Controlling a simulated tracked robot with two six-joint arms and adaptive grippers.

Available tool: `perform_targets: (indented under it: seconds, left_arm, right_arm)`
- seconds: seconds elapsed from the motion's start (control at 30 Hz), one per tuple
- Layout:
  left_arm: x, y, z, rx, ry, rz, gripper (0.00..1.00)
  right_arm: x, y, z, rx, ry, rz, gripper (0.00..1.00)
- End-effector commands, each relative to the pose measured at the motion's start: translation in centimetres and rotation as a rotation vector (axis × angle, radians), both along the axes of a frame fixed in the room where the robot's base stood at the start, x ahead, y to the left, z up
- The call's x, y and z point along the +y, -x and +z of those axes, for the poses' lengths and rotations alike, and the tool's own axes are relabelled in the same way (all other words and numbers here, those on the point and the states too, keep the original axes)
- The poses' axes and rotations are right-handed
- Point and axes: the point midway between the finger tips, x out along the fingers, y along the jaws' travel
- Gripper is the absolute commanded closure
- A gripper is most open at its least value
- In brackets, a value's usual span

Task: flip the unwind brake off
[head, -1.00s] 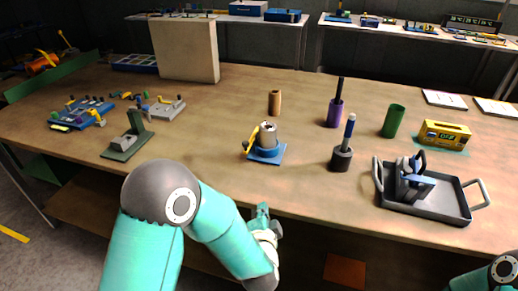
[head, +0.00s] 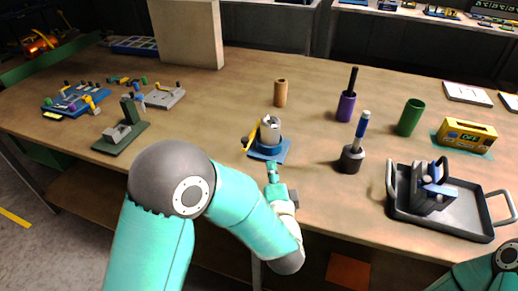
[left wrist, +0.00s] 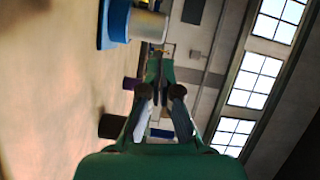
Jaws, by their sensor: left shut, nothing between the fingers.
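The device with a blue base (head: 268,151), a grey upright cylinder (head: 270,130) and a yellow lever (head: 252,139) stands near the front middle of the table. I take it to be the unwind brake. The lever slants down along the device's left side. My left gripper (head: 271,167) is shut and empty, just in front of the base; I cannot tell whether it touches. In the left wrist view, the shut fingers (left wrist: 160,66) point toward the background, with the blue base (left wrist: 115,22) and grey cylinder (left wrist: 150,25) at upper left. The lever is not clear there. My right gripper is out of view.
A dark cup with a blue-handled tool (head: 351,158) stands right of the device. A grey tray (head: 470,226) lies farther right. A brown cylinder (head: 280,92) and a purple holder (head: 346,106) stand behind.

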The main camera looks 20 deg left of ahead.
Motion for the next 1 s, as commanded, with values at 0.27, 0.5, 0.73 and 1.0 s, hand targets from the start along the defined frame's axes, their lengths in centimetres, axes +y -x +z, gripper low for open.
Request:
perform_targets:
  seconds: [0.27,0.5,0.73,1.0]
  left_arm:
    - [1.0,-2.7,0.0,0.001,0.001,0.003,1.00]
    - [2.9,-7.3,-0.1,0.000,0.001,0.004,1.00]
    - [5.4,-9.1,-0.6,0.004,-0.001,0.000,1.00]
    - [7.2,-8.8,-1.0,0.000,0.000,-0.002,1.00]
  right_arm:
    - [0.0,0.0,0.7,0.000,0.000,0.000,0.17]
    - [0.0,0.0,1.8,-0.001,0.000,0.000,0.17]
    - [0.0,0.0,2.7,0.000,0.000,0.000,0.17]
    - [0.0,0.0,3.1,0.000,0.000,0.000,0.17]
